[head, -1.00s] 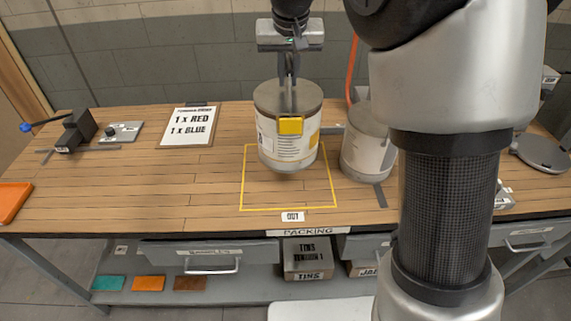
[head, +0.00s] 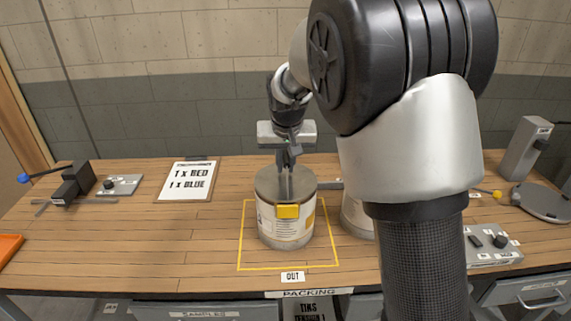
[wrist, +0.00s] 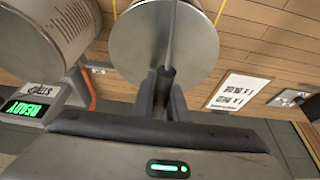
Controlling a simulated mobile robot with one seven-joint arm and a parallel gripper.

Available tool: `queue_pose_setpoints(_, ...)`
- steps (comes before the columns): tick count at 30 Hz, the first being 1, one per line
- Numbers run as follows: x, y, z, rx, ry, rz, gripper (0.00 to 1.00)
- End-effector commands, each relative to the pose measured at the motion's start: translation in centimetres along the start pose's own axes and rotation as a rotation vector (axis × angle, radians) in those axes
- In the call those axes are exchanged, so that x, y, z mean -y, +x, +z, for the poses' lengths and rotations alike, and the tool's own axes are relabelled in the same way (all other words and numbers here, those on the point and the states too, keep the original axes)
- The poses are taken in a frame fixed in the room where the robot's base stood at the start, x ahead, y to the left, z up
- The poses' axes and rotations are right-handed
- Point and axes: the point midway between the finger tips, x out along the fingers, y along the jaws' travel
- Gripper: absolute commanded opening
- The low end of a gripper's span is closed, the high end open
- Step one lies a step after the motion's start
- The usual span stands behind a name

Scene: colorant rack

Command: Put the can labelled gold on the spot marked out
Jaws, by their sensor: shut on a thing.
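A pale metal can (head: 268,228) has a white label and a yellow patch, with a yellow tag (head: 288,211) at its front. Its lettering is too small to read. My gripper (head: 287,160) is above it, shut on the thin upright piece that rises from its lid; the wrist view shows the fingers (wrist: 167,88) closed there and the round lid (wrist: 140,45). The can is upright, inside the yellow outlined square (head: 240,245) marked OUT (head: 292,277). I cannot tell whether its base touches the table.
A second can (head: 357,216) stands close on the right, partly hidden by my arm; it also shows in the wrist view (wrist: 45,40). A sign (head: 187,181) reads 1 x RED, 1 x BLUE. A black clamp-like device (head: 76,183) is at left. Bare tabletop (head: 170,235) lies left of the square.

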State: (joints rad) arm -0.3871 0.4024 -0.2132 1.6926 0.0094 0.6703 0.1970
Motion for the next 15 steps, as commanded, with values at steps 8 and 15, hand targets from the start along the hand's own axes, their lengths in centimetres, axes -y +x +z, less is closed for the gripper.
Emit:
queue_pose_setpoints(8,-0.02,0.2,0.06,-0.001,0.0,0.0,0.18)
queue_pose_setpoints(15,-0.02,0.17,0.05,-0.001,0.0,0.0,0.32)
